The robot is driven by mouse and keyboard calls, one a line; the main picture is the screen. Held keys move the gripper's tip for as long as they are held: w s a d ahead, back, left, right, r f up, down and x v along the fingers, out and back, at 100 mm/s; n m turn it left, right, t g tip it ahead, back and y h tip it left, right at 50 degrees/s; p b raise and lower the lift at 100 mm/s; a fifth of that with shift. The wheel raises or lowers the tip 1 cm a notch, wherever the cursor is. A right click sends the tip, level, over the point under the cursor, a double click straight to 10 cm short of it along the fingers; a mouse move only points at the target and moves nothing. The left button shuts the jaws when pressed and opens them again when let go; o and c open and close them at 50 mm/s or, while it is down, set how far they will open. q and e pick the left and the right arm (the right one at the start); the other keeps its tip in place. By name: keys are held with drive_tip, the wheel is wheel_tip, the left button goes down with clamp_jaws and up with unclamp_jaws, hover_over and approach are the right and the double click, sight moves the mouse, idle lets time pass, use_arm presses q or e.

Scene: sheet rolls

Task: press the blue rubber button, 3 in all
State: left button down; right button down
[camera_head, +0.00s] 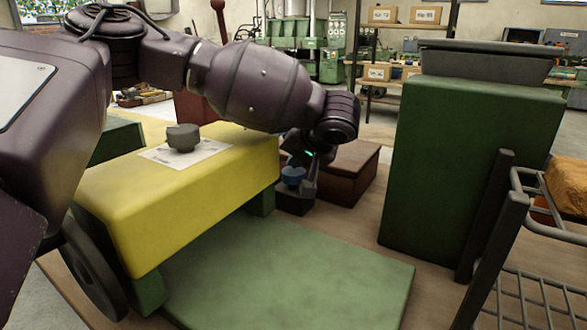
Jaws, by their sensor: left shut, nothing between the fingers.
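The blue rubber button (292,175) sits on a small dark base beyond the right end of the yellow block. My left arm comes in from the left, arches over the yellow block and bends down at the wrist. My left gripper (307,172) is shut and empty, pointing down close beside the button. It hides part of the button's surroundings, and I cannot tell whether the fingertips touch it. My right gripper is not in view.
A yellow block (170,208) carries a grey knob (183,137) on a white plate. A brown box (349,172) stands just behind the button. A tall green block (455,165) and a dark metal rack (490,262) stand at right. A low green slab (290,280) lies in front.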

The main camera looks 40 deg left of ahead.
sight(296, 170)
use_arm(q)
drive_tip(key=shift+f, duration=0.5)
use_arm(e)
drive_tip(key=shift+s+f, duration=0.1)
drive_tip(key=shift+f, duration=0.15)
use_arm(q)
drive_tip(key=shift+r, duration=0.1)
idle(0.4)
drive_tip(key=shift+r, duration=1.3)
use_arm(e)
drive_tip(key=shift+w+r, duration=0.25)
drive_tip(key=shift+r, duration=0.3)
